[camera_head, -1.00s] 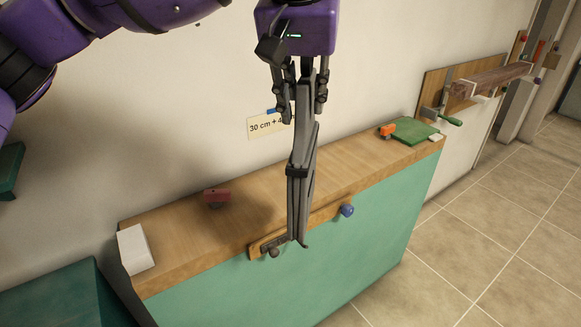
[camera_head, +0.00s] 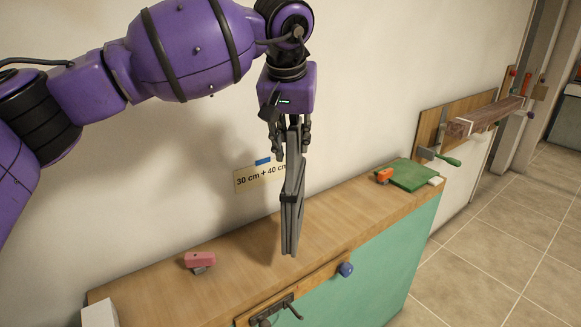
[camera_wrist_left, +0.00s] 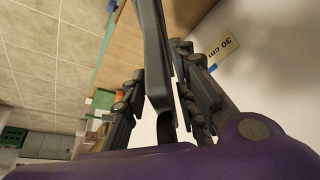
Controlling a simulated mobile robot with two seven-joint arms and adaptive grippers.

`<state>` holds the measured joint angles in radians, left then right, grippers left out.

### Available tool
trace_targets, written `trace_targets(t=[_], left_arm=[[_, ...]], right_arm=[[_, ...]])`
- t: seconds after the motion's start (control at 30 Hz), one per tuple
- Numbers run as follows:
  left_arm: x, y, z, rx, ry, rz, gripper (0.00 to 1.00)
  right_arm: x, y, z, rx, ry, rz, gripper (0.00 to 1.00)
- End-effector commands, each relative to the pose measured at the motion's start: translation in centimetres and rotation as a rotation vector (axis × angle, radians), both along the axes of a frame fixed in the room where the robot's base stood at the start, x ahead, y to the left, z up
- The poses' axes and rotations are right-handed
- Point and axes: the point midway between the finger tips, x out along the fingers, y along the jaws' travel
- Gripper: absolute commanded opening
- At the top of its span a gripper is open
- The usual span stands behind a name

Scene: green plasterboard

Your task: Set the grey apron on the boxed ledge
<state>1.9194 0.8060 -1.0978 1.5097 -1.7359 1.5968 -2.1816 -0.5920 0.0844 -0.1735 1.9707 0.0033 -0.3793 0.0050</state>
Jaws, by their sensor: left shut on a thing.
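The grey apron (camera_head: 291,215) is a long narrow folded bundle with a dark band around its middle. My left gripper (camera_head: 292,143) is shut on its upper end, and it hangs nearly upright. In the left wrist view the apron (camera_wrist_left: 155,50) runs between the fingers. The boxed ledge (camera_head: 235,290) has a wooden top over a green front and runs along the wall. The apron's lower end shows in front of the wooden top; I cannot tell whether it touches. My right gripper is not in view.
On the ledge lie a pink-red block-like tool (camera_head: 200,260), a white block (camera_head: 100,313), and a green pad (camera_head: 414,175) with an orange item (camera_head: 384,176). A hook rail (camera_head: 275,307) and blue knob (camera_head: 346,269) are on the front. The middle of the top is clear.

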Motion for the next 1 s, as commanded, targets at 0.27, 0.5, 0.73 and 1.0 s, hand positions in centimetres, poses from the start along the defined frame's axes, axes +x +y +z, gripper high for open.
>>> trace_targets(t=[0.27,0.5,0.73,1.0], left_arm=[[2.8,0.2,-3.5,0.000,0.000,-0.002,0.00],[3.8,0.4,-5.3,0.001,0.003,-0.001,0.00],[3.7,0.3,-7.6,0.000,-0.001,-0.002,0.00],[3.7,0.3,-7.9,0.000,0.000,-0.001,0.00]], right_arm=[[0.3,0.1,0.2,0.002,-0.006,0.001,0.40],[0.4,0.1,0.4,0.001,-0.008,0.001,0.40],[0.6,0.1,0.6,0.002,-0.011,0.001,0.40],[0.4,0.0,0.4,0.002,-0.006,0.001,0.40]])
